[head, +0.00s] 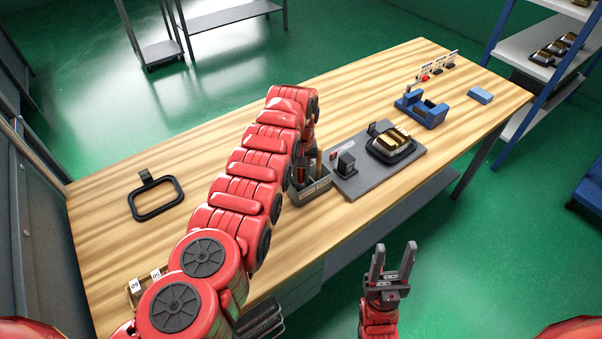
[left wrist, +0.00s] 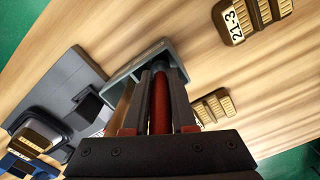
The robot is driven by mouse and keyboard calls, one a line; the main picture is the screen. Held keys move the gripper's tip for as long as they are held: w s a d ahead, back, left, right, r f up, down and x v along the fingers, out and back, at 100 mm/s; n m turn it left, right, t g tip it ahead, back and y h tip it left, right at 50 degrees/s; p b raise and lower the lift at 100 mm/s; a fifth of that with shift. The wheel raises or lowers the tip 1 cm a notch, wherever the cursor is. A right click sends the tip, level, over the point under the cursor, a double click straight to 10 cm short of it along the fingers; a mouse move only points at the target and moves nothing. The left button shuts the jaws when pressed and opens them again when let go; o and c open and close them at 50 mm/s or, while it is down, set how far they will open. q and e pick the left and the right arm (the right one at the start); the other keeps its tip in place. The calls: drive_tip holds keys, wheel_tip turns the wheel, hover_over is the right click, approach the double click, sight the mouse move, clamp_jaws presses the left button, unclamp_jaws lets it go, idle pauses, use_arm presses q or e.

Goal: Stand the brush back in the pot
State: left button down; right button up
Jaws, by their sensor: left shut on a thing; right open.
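The grey pot (head: 314,194) is a box-shaped holder with a pale label on its front, near the table's front edge. A brown wooden-looking handle (head: 319,163) stands up from it. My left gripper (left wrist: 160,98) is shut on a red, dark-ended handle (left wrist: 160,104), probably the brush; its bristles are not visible. In the left wrist view, the handle's dark end overlaps the pot's rim (left wrist: 134,66); I cannot tell how deep it is inside. In the head view my left arm hides most of the gripper. My right gripper (head: 392,262) is open and empty, in front of the table.
A grey board (head: 370,180) right of the pot carries a dark tray (head: 378,151) with gold pieces and a small dark block (head: 346,163). A blue fixture (head: 427,112) and blue box (head: 480,96) stand farther right. A black frame (head: 139,213) lies at left.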

sight(301, 185)
use_arm(q)
drive_tip(key=shift+f, duration=0.25)
idle(0.5)
idle(0.4)
drive_tip(key=c, duration=0.7)
unclamp_jaws()
drive_tip(key=shift+o, duration=0.5)
drive_tip(key=o, duration=0.4)
drive_tip(key=shift+r, duration=0.15)
drive_tip(key=shift+r+p, duration=3.25)
drive_tip(key=shift+r, duration=1.15)
